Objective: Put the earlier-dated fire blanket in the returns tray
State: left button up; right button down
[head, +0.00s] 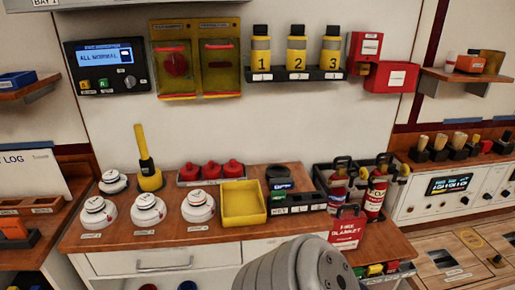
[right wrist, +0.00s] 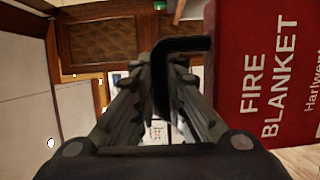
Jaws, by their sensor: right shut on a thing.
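In the right wrist view my right gripper (right wrist: 170,72) is shut on the black handle (right wrist: 183,44) of a red fire blanket (right wrist: 262,75). Its white lettering runs sideways, and no date is readable. In the head view a red fire blanket (head: 347,230) stands near the counter's front right, in front of two extinguishers. I cannot tell whether it is the held one. An empty yellow open tray (head: 258,218) sits mid-counter; no returns label is readable. In the head view only a grey part of my arm shows at the bottom. My left gripper is out of view.
White domed detectors (head: 149,208) stand left of the tray, and red pieces (head: 213,169) sit in a rack behind it. A black holder (head: 307,202) is to its right. Extinguishers (head: 376,193) stand farther right. Bare counter (head: 228,231) shows in front of the tray.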

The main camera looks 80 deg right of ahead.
aim_at(242, 205)
jog(key=k+l, duration=0.5)
jog(key=l, duration=0.15)
jog(key=k+l, duration=0.45)
jog(key=l, duration=0.2)
